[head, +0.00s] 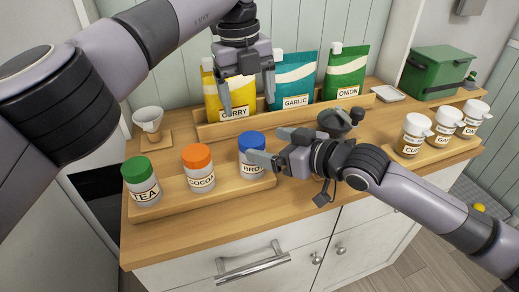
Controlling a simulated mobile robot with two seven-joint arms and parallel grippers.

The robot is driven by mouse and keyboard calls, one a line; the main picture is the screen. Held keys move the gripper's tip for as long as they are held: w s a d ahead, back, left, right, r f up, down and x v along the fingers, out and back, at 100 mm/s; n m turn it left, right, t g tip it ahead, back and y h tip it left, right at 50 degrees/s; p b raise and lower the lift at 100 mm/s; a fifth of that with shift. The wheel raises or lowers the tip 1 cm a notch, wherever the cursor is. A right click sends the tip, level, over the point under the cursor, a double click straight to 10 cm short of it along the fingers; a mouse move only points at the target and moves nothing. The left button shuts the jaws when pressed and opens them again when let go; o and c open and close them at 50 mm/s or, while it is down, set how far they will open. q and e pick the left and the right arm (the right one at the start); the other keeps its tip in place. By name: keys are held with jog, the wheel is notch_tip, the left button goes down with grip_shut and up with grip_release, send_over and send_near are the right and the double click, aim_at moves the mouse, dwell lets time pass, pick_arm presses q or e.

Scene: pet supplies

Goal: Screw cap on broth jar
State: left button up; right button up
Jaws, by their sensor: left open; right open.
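The broth jar (248,171) is a clear jar labelled "BRO", with the rest of its label hidden. It stands upright at the right end of the front wooden tray (221,186). A blue cap (251,140) sits on top of it; I cannot tell how tight it is. My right gripper (267,147) is open and reaches in from the right at the jar. One finger passes in front of the jar near the label; I cannot tell whether it touches. My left gripper (247,103) is open and empty, pointing down above and behind the jar, in front of the pouches.
Orange-capped cocoa (200,180) and green-capped tea (144,193) jars share the tray. Curry (211,97), garlic (291,85) and onion (346,75) pouches stand behind. A mortar (338,122) is behind my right wrist. White-capped bottles (415,142) stand right, a cup (148,119) left.

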pick_arm(q)
jog(key=shift+s+d+f+y, duration=0.25)
jog(key=shift+s+f+y, duration=0.05)
jog(key=shift+f+y, duration=0.3)
pick_arm(e)
jog(key=f, duration=0.1)
jog(key=s+f, duration=0.1)
jog(key=f+h, duration=0.1)
jog(key=shift+s+d+f+g, duration=0.25)
jog(key=shift+s+d+g, duration=0.1)
jog(key=shift+s+g, duration=0.05)
jog(key=shift+x, duration=3.6)
grip_shut()
pick_arm(q)
jog(key=n, duration=1.3)
